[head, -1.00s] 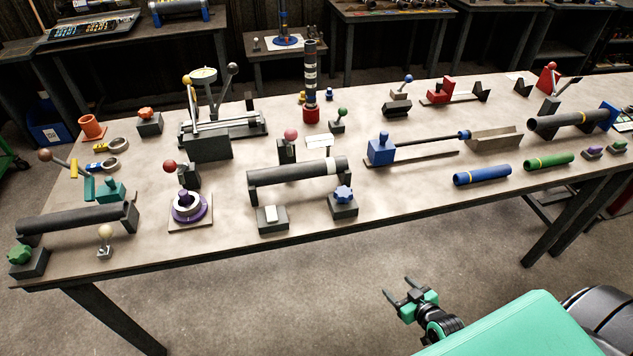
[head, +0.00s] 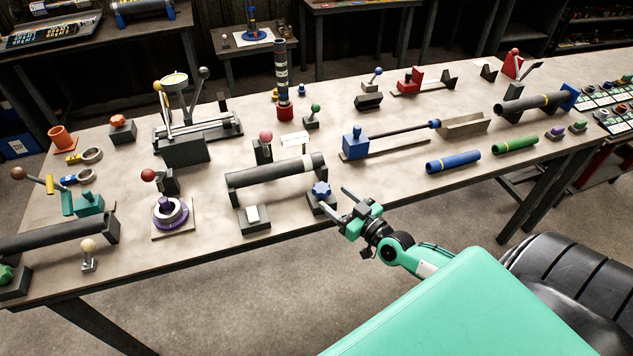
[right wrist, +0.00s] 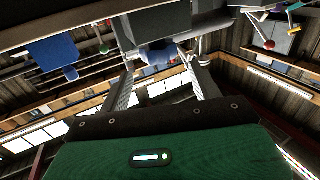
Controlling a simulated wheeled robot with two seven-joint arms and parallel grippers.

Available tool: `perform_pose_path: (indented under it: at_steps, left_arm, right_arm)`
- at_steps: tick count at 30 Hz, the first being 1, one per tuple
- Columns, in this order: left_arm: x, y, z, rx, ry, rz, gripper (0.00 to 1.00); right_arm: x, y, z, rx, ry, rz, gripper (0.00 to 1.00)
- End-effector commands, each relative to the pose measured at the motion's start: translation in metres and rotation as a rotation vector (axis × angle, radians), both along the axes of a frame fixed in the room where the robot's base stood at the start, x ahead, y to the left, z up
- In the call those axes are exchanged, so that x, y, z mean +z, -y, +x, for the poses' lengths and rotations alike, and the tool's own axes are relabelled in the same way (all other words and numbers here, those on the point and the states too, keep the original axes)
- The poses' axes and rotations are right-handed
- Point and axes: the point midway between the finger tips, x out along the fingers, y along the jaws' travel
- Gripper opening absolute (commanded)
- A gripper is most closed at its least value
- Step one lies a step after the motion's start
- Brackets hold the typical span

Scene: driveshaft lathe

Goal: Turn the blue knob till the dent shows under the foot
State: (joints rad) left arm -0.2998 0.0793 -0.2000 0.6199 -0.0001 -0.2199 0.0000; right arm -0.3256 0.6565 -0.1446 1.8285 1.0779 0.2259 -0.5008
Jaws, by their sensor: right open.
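The blue star-shaped knob (head: 321,189) sits on a dark block at the table's front edge, at the right end of a dark shaft (head: 270,177) lying in a cradle. A pale band circles the shaft near its right end. I cannot make out a dent or a foot on it. My right gripper (head: 343,207) is open, just right of the knob, with its fingers pointing toward it. In the right wrist view the knob (right wrist: 158,54) shows ahead, between the fingertips, apparently not gripped. My left gripper is not in view.
A block with a white button (head: 252,213) stands left of the knob. A red-ball lever (head: 265,142) stands behind the shaft. A purple ring fixture (head: 170,212) is further left. Blue (head: 453,162) and green (head: 515,143) cylinders lie to the right.

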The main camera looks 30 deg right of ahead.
Motion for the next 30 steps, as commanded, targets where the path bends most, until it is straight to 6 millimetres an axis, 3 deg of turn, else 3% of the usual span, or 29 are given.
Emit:
perform_pose_path:
  at_steps: [15, 21, 30]
  left_arm:
    - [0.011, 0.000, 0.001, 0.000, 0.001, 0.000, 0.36]
    - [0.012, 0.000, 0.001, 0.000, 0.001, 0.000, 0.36]
    - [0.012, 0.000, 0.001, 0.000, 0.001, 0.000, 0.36]
  right_arm:
    - [0.001, -0.011, 0.070, 0.000, 0.000, 0.000, 0.64]
    - [0.000, -0.014, 0.082, 0.000, -0.001, 0.000, 0.64]
    - [-0.001, -0.014, 0.084, 0.000, -0.001, 0.000, 0.64]
